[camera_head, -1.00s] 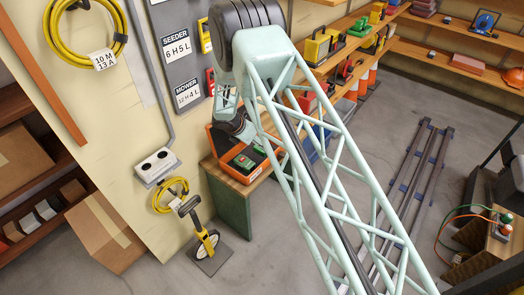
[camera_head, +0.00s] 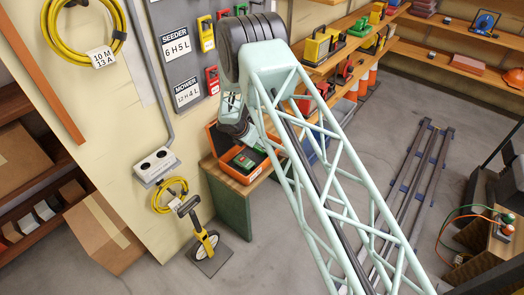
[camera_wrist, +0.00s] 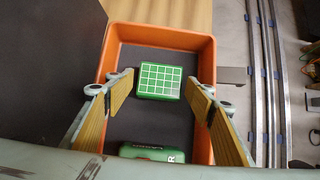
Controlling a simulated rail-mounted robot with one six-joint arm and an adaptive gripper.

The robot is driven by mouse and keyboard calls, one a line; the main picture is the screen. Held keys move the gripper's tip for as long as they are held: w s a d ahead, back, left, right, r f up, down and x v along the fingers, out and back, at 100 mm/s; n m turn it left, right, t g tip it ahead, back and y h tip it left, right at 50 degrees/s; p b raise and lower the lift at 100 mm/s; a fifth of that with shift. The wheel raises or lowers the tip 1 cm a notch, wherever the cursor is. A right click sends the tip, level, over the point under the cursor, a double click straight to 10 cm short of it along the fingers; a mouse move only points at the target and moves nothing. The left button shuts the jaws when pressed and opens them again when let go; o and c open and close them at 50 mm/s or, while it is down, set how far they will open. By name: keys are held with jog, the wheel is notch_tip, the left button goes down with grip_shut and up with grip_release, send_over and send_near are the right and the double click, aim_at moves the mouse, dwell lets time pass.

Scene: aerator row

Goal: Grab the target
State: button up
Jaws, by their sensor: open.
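The task does not say which thing is the target. In the wrist view an orange-walled bin (camera_wrist: 205,58) with a dark floor holds a green block (camera_wrist: 159,81) with a grid of pale squares on top. A second green item (camera_wrist: 150,152) marked with a letter R lies nearer, partly cut off by my own gripper body. My gripper (camera_wrist: 161,92) is open, one finger on each side of the grid block, with gaps to it and nothing held. In the head view the orange bin (camera_head: 262,166) sits on the bench, with a green item (camera_head: 244,161) inside; my arm partly hides it.
A wooden-topped green bench (camera_head: 234,205) carries the bin. Shelves (camera_head: 330,62) with yellow and red items stand behind it. Rails (camera_head: 408,185) run along the floor at right.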

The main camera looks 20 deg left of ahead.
jog(key=shift+x, duration=0.9)
jog(key=shift+c, duration=0.5)
jog(key=c, duration=0.6)
